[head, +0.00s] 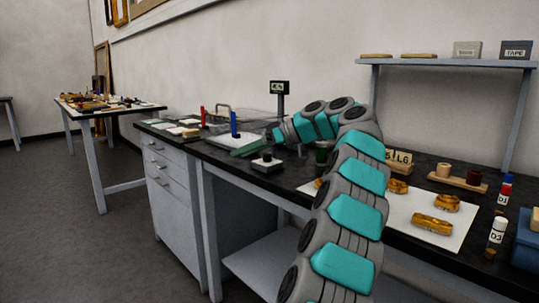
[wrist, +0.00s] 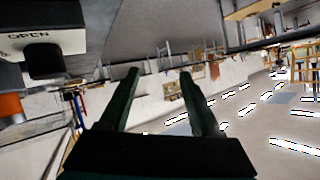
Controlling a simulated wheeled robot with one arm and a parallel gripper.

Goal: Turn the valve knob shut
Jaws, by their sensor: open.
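The wrist view shows a boxy fitting (wrist: 50,40) with a white face marked OPEN at the upper left. A black knob (wrist: 43,62) sticks out beside that lettering; it appears to be the valve knob. My gripper (wrist: 160,74) shows two dark green fingers spread apart with nothing between them. The knob is left of the fingers and does not touch them. In the head view my teal and grey arm bends over the bench and its end points left; the fingers are not clear there. I cannot surely pick out the valve knob in the head view.
The black-topped bench (head: 290,178) is crowded. A small block with a dark knob-like top (head: 267,160), a blue upright piece (head: 234,122) and a small display on a post (head: 279,88) stand near my arm's end. Gilt pieces lie on a white sheet (head: 400,212) at right.

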